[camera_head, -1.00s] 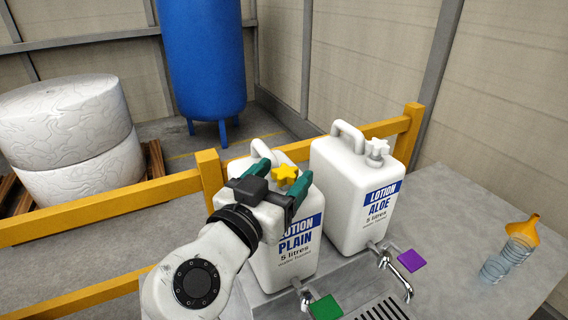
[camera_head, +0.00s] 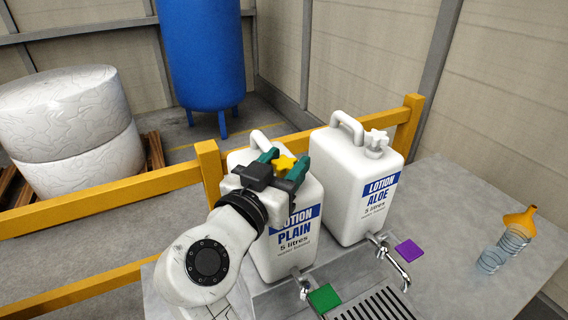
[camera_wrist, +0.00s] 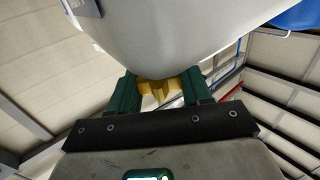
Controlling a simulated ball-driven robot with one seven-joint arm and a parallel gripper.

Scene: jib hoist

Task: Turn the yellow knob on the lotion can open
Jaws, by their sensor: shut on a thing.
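The yellow knob (camera_head: 284,163) sits on top of the white can (camera_head: 296,241) labelled LOTION PLAIN. My gripper (camera_head: 284,165) is at the top of this can, its two green fingers shut on the knob, one on each side. In the wrist view the yellow knob (camera_wrist: 160,88) shows between the green fingers (camera_wrist: 160,92), partly hidden by a large pale rounded shape above it. A second white can (camera_head: 345,205), labelled LOTION ALOE, stands to the right with a white knob (camera_head: 376,139).
Metal taps with a green tag (camera_head: 324,298) and a purple tag (camera_head: 409,250) are at the can fronts, by a drain grille (camera_head: 375,306). A yellow rail (camera_head: 110,204) runs behind. An orange-topped clear item (camera_head: 521,219) stands at right.

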